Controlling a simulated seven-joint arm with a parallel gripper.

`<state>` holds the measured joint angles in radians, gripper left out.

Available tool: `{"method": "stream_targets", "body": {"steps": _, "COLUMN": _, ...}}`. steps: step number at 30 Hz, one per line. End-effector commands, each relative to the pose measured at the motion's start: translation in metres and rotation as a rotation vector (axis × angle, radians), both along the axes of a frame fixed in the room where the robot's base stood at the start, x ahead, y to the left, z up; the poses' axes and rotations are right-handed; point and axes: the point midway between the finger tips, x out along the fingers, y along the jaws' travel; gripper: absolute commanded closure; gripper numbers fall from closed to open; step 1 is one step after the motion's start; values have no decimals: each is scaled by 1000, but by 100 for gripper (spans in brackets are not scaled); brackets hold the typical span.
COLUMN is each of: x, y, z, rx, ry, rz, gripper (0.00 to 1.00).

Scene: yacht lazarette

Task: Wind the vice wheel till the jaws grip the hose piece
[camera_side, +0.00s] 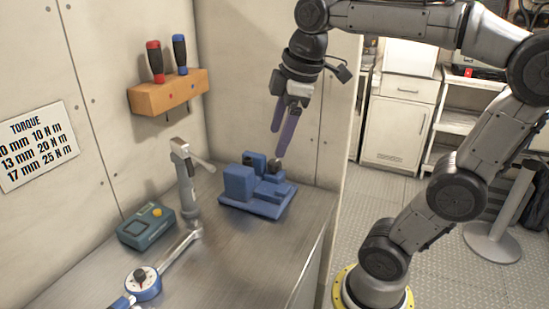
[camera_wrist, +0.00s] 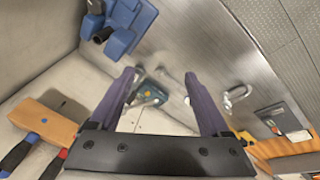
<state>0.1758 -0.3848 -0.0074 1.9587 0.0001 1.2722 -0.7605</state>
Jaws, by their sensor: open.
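A blue vice (camera_side: 238,184) sits on the metal bench near its far end, on a flat blue base. It also shows at the upper left of the wrist view (camera_wrist: 124,38). A small dark round piece (camera_side: 274,166) is at the vice's upper side; it shows as a dark stub in the wrist view (camera_wrist: 103,35). I cannot tell whether it is the wheel or the hose piece. My gripper (camera_side: 279,142) hangs above the vice with its purple fingers pointing down. In the wrist view (camera_wrist: 160,76) the fingers are apart with nothing between them.
A post with a lever (camera_side: 185,180) stands left of the vice. A teal box (camera_side: 146,228) and a torque wrench (camera_side: 143,283) lie nearer the front. A wooden rack (camera_side: 170,91) with two screwdrivers is on the wall. The bench's right part is clear.

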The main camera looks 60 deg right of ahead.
Motion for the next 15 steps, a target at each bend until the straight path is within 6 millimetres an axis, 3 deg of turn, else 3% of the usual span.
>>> {"method": "stream_targets", "body": {"steps": 1, "x": 18, "y": -15, "z": 5, "rx": -9, "ry": 36, "rz": 10, "gripper": 19}}
{"method": "stream_targets", "body": {"steps": 7, "x": 70, "y": -80, "z": 10, "rx": -13, "ry": 156, "rz": 33, "gripper": 19}}
{"method": "stream_targets", "body": {"steps": 12, "x": 97, "y": -140, "z": -9, "rx": 24, "ry": 230, "rz": -38, "gripper": 19}}
{"method": "stream_targets", "body": {"steps": 15, "x": 104, "y": -167, "z": -25, "rx": 46, "ry": 258, "rz": -89, "gripper": 19}}
